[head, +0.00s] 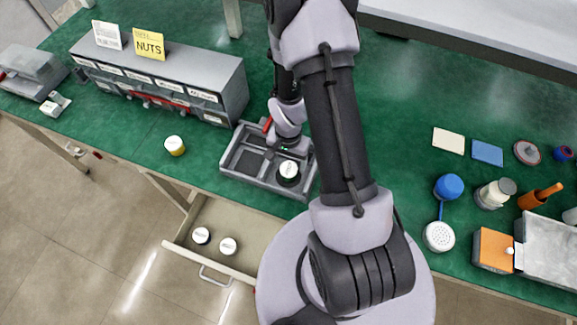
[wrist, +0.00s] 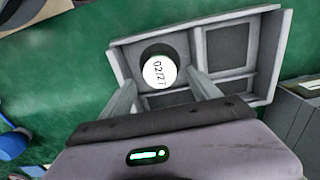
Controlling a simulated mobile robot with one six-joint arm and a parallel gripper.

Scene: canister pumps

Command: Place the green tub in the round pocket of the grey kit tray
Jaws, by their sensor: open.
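The grey kit tray (head: 256,187) lies on the green bench and has a round pocket and several square-cornered compartments. A tub with a white lid (head: 288,169) sits upright in the round pocket. In the wrist view its lid (wrist: 160,72) reads 02/27 and the dark pocket rim shows around it. Its body is mostly hidden and looks dark, so I cannot clearly tell its colour. My gripper (wrist: 162,80) is open, with one finger on each side of the lid. I cannot tell whether the fingers touch the tub. The other compartments look empty.
A yellow tub (head: 175,147) stands left of the tray. An open drawer (head: 183,252) below holds two white-lidded tubs (head: 201,235). A grey labelled bin rack (head: 160,75) stands behind left.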

